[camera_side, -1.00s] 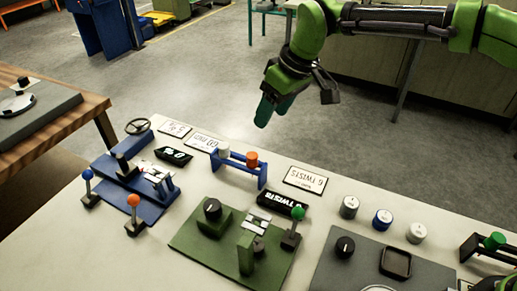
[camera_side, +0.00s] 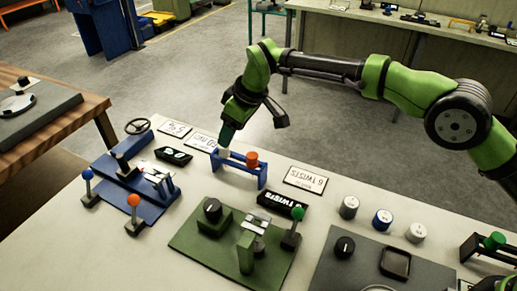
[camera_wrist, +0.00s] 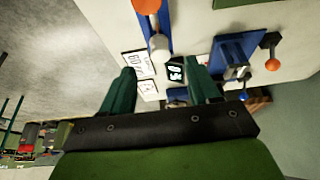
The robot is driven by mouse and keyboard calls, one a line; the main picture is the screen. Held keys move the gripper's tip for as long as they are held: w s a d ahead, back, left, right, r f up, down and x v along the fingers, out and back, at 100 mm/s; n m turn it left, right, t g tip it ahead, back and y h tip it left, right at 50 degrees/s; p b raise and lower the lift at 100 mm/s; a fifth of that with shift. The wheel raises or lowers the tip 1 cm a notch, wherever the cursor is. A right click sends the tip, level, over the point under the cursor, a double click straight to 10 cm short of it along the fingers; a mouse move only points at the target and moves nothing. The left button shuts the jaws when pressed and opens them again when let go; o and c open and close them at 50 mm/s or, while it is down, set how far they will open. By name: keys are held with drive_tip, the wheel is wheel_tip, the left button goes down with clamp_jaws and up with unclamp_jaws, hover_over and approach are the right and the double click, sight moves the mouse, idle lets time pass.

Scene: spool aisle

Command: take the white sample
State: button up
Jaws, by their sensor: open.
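The white sample (camera_side: 224,154) sits at the left end of a small blue rack (camera_side: 240,171), with an orange sample (camera_side: 252,159) at the right end. My gripper (camera_side: 227,136) points down just above the white sample; its lower tips are close to the sample's top, and I cannot tell whether they touch. In the wrist view my gripper (camera_wrist: 159,66) is open with nothing held. The white sample (camera_wrist: 158,46) shows just ahead of and between the fingertips, and the orange sample (camera_wrist: 146,5) is at the top edge.
White label cards (camera_side: 305,179) lie near the rack. A blue fixture (camera_side: 132,190) with levers stands to the left, a green fixture (camera_side: 235,245) in front.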

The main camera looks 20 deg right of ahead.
sight(225, 156)
drive_tip(key=shift+x, duration=3.05)
drive_tip(key=shift+d, duration=0.1)
drive_tip(key=shift+c, duration=0.4)
drive_tip(key=c, duration=1)
drive_tip(key=shift+c, duration=0.2)
drive_tip(key=shift+r, duration=0.15)
